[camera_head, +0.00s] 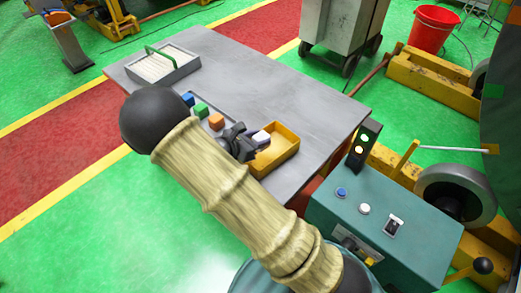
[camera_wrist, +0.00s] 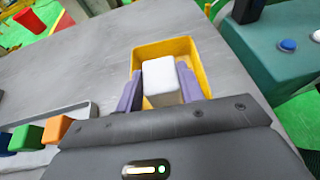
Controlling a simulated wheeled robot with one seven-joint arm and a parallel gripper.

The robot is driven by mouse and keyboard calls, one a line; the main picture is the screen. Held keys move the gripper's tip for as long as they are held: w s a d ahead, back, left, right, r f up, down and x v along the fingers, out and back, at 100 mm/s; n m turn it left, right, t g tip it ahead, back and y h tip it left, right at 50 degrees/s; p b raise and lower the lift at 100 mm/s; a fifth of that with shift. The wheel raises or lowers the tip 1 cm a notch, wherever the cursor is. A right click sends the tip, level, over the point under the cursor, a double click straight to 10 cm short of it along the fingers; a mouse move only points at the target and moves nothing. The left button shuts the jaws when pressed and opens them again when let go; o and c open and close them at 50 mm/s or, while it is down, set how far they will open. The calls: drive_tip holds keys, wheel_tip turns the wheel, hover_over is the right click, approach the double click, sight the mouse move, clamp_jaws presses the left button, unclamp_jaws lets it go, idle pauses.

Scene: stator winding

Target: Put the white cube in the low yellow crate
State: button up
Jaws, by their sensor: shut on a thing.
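The white cube (camera_wrist: 161,79) is between the two purple-grey fingers of my gripper (camera_wrist: 160,88), which is shut on it. In the wrist view the cube appears in front of the low yellow crate (camera_wrist: 180,46), within the crate's outline. In the head view the white cube (camera_head: 261,137) shows at the fingertips of my gripper (camera_head: 256,141), over the left part of the yellow crate (camera_head: 284,158). I cannot tell whether the cube touches the crate floor. My arm hides part of the crate's near side.
Blue (camera_head: 188,99), green (camera_head: 201,110) and orange (camera_head: 216,122) cubes stand in a row in a grey tray left of the crate. A grey bin with a green handle (camera_head: 162,64) is at the table's far left. A teal control box (camera_head: 375,225) stands beyond the table's right edge.

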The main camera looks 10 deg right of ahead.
drive_tip(key=shift+f, duration=0.85)
drive_tip(key=shift+f+p, duration=0.3)
drive_tip(key=shift+f, duration=1.8)
drive_tip(key=shift+f, duration=0.1)
drive_tip(key=o, duration=1)
